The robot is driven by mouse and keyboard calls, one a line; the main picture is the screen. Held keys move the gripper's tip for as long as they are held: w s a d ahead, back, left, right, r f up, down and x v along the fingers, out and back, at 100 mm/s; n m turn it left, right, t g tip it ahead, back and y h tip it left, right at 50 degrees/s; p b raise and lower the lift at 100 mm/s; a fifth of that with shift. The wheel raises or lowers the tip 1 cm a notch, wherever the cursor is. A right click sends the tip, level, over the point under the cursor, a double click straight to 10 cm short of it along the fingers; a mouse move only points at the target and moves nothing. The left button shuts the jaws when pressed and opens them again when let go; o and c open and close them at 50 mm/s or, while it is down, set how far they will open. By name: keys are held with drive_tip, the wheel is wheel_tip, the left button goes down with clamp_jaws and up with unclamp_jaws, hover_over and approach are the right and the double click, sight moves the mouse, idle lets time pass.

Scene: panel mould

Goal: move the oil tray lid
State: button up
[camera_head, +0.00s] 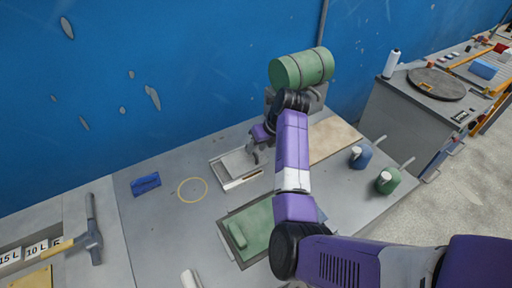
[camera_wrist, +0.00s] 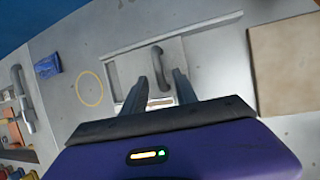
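The oil tray lid, a flat grey plate (camera_wrist: 129,69) with a raised dark grey handle (camera_wrist: 157,62), lies on the pale-rimmed oil tray (camera_wrist: 113,83). In the head view the tray (camera_head: 243,183) and the lid (camera_head: 236,163) are on the grey bench, left of my arm. My gripper (camera_wrist: 163,78) is open, its two dark fingers pointing down at the lid. The handle shows in the gap between the fingertips; I cannot tell how far below them it is. In the head view my gripper (camera_head: 259,149) is partly hidden by my own wrist.
A framed green panel (camera_head: 257,226) lies in front. A tan board (camera_head: 334,140) and two cans, blue (camera_head: 361,156) and green (camera_head: 388,181), are right. A yellow ring (camera_head: 192,190) and blue item (camera_head: 146,184) are left.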

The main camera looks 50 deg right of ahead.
drive_tip(key=shift+w+f, duration=0.25)
drive_tip(key=shift+f, duration=0.4)
clamp_jaws()
idle(1.0)
